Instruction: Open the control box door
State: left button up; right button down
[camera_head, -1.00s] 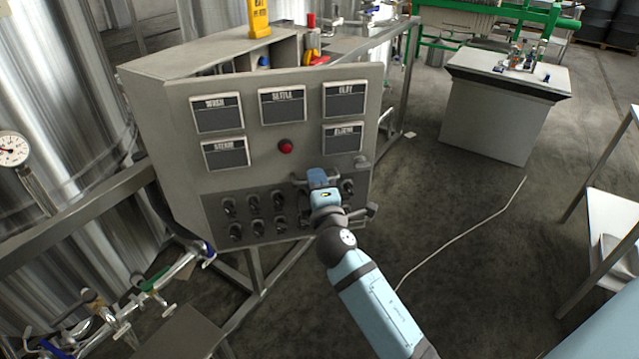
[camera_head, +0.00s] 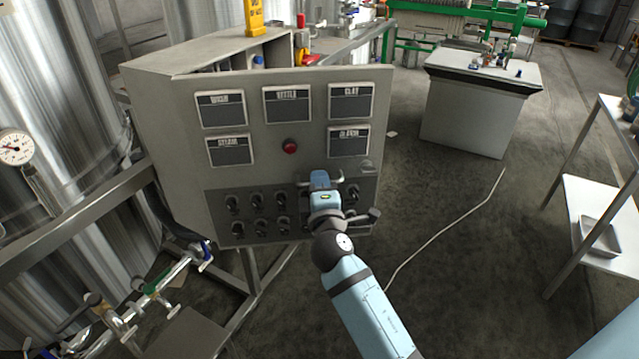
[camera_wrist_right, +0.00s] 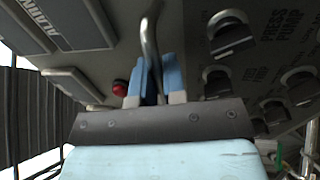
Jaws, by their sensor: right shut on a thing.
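The control box (camera_head: 158,125) is a grey metal cabinet at the left centre of the head view. Its door (camera_head: 268,172) carries labelled displays, a red button and several dark knobs. The door stands partly open, with a gap on the right between it and the box body. My right gripper (camera_head: 320,178) is at the door's lower right front. In the right wrist view, its blue fingers (camera_wrist_right: 154,82) are shut on a curved metal door handle (camera_wrist_right: 149,42). The handle's far end is hidden behind the fingers. My left gripper is not in view.
Steel tanks (camera_head: 60,85) and a gauge (camera_head: 14,148) stand at the left. Pipes with valves (camera_head: 150,290) are at lower left. A white-topped cabinet (camera_head: 465,120) stands at the back right, and a steel shelf (camera_head: 590,210) at far right. Floor between is clear except a thin cable (camera_head: 440,240).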

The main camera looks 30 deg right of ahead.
dwell(0.3)
jog(key=c, duration=1.2)
grip_release()
